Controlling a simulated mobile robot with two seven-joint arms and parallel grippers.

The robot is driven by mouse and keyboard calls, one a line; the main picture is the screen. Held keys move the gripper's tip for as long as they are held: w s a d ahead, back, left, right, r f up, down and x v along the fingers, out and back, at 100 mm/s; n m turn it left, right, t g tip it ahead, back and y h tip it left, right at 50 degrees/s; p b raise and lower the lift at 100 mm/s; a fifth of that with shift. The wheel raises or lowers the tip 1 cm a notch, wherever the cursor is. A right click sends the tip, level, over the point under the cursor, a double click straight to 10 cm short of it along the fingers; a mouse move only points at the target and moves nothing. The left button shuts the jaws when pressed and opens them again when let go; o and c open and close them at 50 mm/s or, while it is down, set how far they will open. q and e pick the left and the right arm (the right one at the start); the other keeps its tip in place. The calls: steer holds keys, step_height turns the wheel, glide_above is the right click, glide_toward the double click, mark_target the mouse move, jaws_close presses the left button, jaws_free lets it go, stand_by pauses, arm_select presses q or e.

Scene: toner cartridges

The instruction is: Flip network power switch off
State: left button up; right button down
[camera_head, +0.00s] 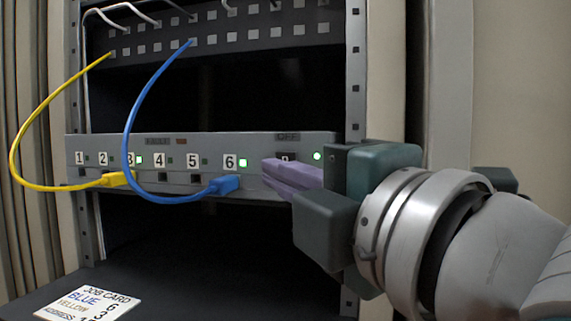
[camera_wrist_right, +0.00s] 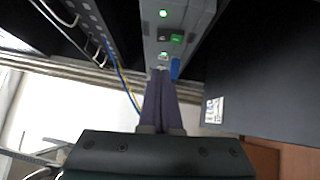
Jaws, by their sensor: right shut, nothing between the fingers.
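The grey network unit (camera_head: 215,178) spans the rack, with numbered ports. At its right end a small dark switch (camera_head: 287,158) sits under an "OFF" label (camera_head: 287,136), mostly hidden behind my fingers. In the right wrist view the switch (camera_wrist_right: 169,38) shows a dark part and a green part. A green light (camera_head: 317,156) to its right is lit. My right gripper (camera_head: 266,170) is shut and empty, its purple fingertips in front of the panel between port 6 and the switch. I cannot tell whether they touch it. My left gripper is not in view.
A yellow cable (camera_head: 14,150) is plugged in at port 3 and a blue cable (camera_head: 127,133) at port 6, close to my fingertips. A patch panel (camera_head: 220,38) is above. A job card (camera_head: 90,303) lies on the dark surface below.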

steer(key=shift+w+d+r, duration=0.15)
steer(key=shift+w+d, duration=0.1)
steer(key=shift+w, duration=0.75)
steer(key=shift+w+d+r, duration=0.1)
steer(key=shift+w+d, duration=0.1)
steer(key=shift+w, duration=0.8)
